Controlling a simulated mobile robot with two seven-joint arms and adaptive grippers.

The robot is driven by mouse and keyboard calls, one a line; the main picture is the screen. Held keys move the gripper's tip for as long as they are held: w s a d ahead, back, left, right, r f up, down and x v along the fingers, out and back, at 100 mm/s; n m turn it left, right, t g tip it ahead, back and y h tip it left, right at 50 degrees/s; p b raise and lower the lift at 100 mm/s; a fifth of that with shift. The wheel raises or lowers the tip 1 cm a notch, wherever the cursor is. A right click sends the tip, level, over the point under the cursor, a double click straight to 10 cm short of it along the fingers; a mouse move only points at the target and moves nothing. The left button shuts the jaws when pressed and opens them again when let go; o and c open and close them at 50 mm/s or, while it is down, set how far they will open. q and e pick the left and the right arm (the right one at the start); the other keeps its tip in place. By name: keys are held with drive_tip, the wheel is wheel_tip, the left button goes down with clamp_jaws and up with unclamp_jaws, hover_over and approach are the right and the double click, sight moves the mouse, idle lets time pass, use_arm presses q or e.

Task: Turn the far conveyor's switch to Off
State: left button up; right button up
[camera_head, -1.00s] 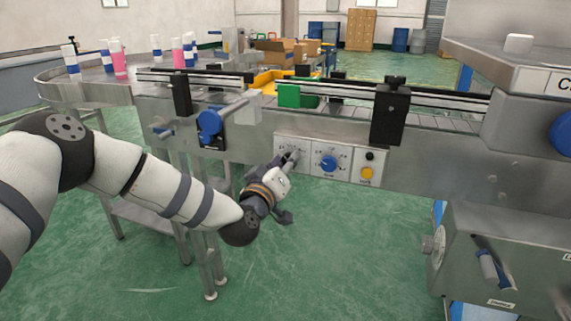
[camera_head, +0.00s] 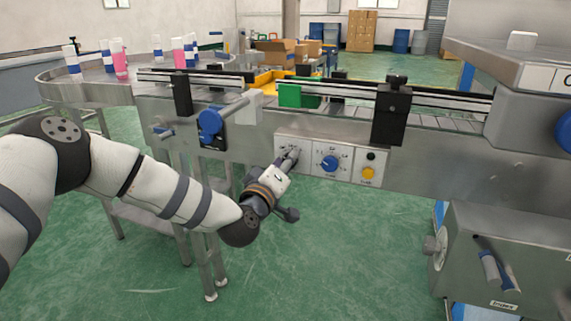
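The conveyor (camera_head: 255,132) runs across the view, with a control panel of white plates on its near side. The left plate (camera_head: 283,143) of the panel carries the switch at the fingertips of my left gripper (camera_head: 288,160). The gripper covers the switch, so its setting is hidden. I cannot tell whether the fingers are closed on it. A blue knob (camera_head: 329,163) sits on the middle plate, just right of the gripper. A black button (camera_head: 370,156) and a yellow button (camera_head: 368,173) are on the right plate. My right gripper is not in view.
A blue clamp knob (camera_head: 210,122) sticks out left of the panel. A black bracket (camera_head: 391,112) stands above the panel's right side. A metal machine box (camera_head: 500,255) fills the lower right. Bottles (camera_head: 120,66) stand on the round table at left. Floor below the panel is clear.

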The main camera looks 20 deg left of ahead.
use_arm(q)
drive_tip(key=o, duration=1.2)
drive_tip(key=shift+c, duration=0.2)
drive_tip(key=s, duration=1.2)
drive_tip(key=shift+a, duration=0.25)
